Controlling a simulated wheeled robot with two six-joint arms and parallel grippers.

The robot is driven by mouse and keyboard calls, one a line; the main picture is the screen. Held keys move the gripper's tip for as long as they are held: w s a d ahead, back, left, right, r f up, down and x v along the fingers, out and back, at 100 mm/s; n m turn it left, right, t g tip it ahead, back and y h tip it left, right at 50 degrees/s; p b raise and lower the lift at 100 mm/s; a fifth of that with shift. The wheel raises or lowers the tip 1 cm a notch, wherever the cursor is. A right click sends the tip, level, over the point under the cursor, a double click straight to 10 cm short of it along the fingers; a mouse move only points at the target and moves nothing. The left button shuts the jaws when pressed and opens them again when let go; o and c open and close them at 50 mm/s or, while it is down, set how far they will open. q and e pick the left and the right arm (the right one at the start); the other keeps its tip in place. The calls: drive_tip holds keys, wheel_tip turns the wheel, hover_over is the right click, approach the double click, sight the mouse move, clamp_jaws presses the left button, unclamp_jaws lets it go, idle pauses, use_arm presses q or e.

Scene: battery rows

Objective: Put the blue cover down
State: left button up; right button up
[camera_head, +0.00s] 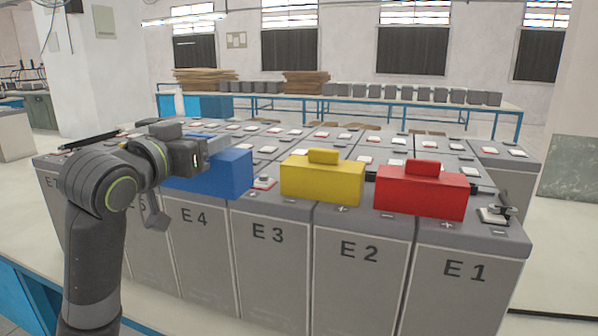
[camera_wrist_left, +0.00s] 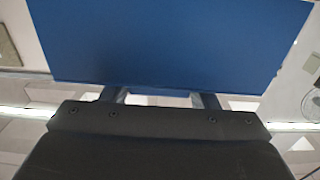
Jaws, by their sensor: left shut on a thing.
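The blue cover (camera_head: 222,174) is a box shape over the near battery row, around the top of the battery marked E4 (camera_head: 195,235). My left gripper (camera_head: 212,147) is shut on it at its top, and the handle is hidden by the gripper. In the left wrist view the blue cover (camera_wrist_left: 170,40) fills the upper part, just beyond the gripper's fingers (camera_wrist_left: 160,97). I cannot tell whether the cover's underside touches the batteries. My right gripper is not in view.
A yellow cover (camera_head: 322,180) sits across E3 and E2, and a red cover (camera_head: 420,192) across E2 and E1, both to the right of the blue one. Rows of grey batteries with terminals extend behind. A long table (camera_head: 380,103) with boxes stands at the back.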

use_arm(q)
drive_tip(key=s+a+f+n+y, duration=0.1)
drive_tip(key=s+f+y, duration=0.1)
drive_tip(key=f, duration=0.4)
drive_tip(key=s+a+f+n+y+p, duration=0.1)
drive_tip(key=s+f+y, duration=0.1)
drive_tip(key=s+f, duration=0.2)
drive_tip(key=s+a+f+n+t+y+p, duration=0.1)
drive_tip(key=s+f, duration=0.3)
drive_tip(key=f, duration=0.6)
drive_tip(key=shift+a+n+y, duration=0.5)
drive_tip(key=shift+y, duration=0.1)
